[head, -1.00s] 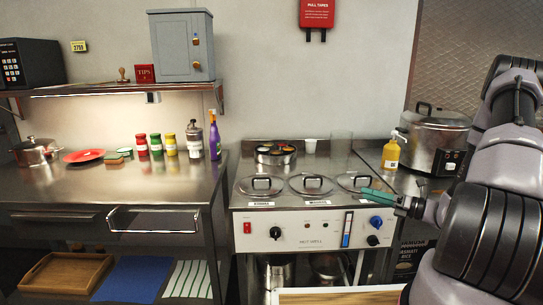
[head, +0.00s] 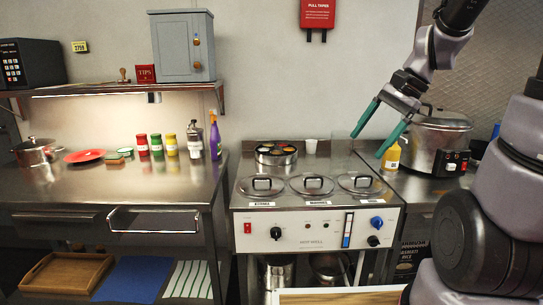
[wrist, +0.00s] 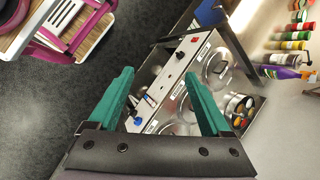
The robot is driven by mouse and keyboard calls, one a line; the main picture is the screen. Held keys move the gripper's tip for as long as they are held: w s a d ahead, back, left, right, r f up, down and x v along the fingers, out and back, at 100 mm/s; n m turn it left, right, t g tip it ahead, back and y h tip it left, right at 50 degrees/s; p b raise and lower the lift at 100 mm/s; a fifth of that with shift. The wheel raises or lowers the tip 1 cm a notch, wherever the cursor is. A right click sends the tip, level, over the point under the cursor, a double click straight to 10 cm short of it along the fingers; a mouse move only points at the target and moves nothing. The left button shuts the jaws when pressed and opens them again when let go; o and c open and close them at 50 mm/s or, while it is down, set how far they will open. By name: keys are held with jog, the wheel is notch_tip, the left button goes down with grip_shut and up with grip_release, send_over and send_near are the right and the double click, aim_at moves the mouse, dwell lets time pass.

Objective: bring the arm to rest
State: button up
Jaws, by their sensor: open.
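My gripper (head: 379,131) is open and empty, with two green fingers spread apart. In the head view it is raised in front of the yellow bottle (head: 392,157) and the left side of the large steel cooker (head: 434,140). In the wrist view my gripper (wrist: 160,104) points toward the hot well (wrist: 172,85), with nothing between the fingers. My arm comes down into the head view from the upper right.
The hot well (head: 318,226) has several lidded pots on top and a round spice tin (head: 276,154) behind them. The steel counter (head: 100,190) at left holds bottles, a red plate (head: 84,156) and a pot (head: 36,151). Free air lies above the hot well.

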jog(key=s+d+r+n+t+h, duration=0.1)
jog(key=s+r+n+t+h, duration=0.2)
jog(key=r, duration=0.6)
jog(key=s+n+t, duration=0.2)
jog(key=s+n, duration=0.1)
jog(key=shift+s+d+r+t+h, duration=0.25)
jog(key=shift+d+t+h, duration=0.05)
jog(key=shift+d+t, duration=0.1)
